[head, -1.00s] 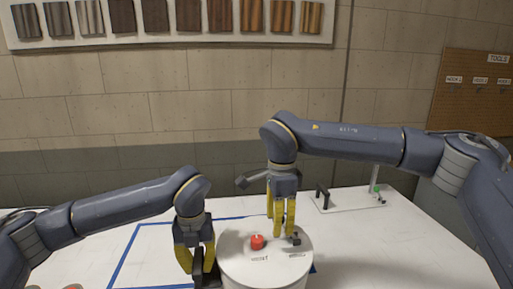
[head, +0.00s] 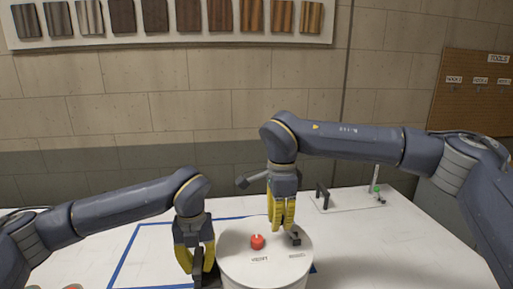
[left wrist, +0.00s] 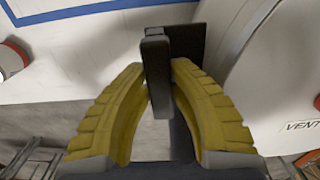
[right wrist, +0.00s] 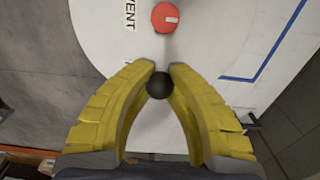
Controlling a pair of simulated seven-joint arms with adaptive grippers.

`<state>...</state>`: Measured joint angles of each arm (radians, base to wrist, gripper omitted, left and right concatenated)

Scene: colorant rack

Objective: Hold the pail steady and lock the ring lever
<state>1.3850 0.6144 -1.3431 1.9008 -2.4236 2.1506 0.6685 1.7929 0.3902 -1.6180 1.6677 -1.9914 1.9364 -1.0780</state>
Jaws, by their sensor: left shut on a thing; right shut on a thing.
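The white pail (head: 262,276) stands upright at the front of the table, its round lid carrying a red cap (head: 257,241). My left gripper (head: 197,268) is shut on a dark upright handle at the pail's left side; the handle (left wrist: 157,62) shows between the fingertips in the left wrist view. My right gripper (head: 283,230) points down over the lid, right of the cap, shut on a round black knob (right wrist: 158,86). The knob appears to belong to the ring lever, but the lever's arm is mostly hidden.
A blue tape outline (head: 128,255) marks the table left of the pail. A pale plate (head: 345,199) with a black upright and a thin post stands behind on the right. A tool board (head: 470,95) and a sample panel hang on the wall.

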